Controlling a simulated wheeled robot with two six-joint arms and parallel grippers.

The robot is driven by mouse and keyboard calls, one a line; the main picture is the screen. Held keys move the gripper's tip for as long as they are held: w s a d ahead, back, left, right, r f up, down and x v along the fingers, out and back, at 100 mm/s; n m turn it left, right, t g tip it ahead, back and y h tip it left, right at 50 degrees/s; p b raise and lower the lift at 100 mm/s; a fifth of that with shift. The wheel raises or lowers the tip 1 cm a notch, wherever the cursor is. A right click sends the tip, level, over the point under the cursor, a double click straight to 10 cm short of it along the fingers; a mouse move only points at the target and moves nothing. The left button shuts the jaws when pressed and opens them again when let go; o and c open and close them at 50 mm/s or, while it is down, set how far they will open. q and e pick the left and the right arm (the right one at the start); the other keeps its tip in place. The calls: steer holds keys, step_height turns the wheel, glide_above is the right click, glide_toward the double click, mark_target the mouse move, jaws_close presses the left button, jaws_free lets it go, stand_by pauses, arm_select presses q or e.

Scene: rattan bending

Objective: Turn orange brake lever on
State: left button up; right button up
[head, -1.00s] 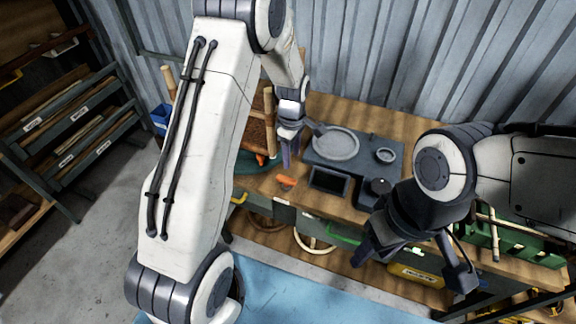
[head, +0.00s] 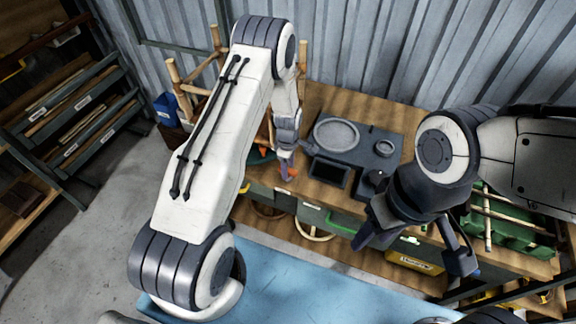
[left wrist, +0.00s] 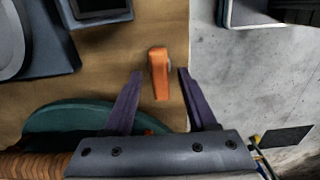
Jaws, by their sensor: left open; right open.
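The orange brake lever (left wrist: 159,74) is near the edge of the wooden bench in the left wrist view. In the head view a small bit of orange lever (head: 292,172) shows by the left fingertips, and the rest is hidden. My left gripper (head: 287,173) is open. In the left wrist view the dark fingers of this gripper (left wrist: 154,82) stand on either side of the lever, with gaps on both sides. My right gripper (head: 414,258) is open and empty, in front of the bench at the right.
A dark grey device (head: 352,146) with a round plate and a screen sits on the bench right of the lever. A green round object (left wrist: 62,122) lies near the left gripper. A green crate (head: 508,222) stands at the right. Floor (left wrist: 240,80) lies beyond the bench edge.

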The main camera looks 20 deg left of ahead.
arm_select(q)
jaws_close()
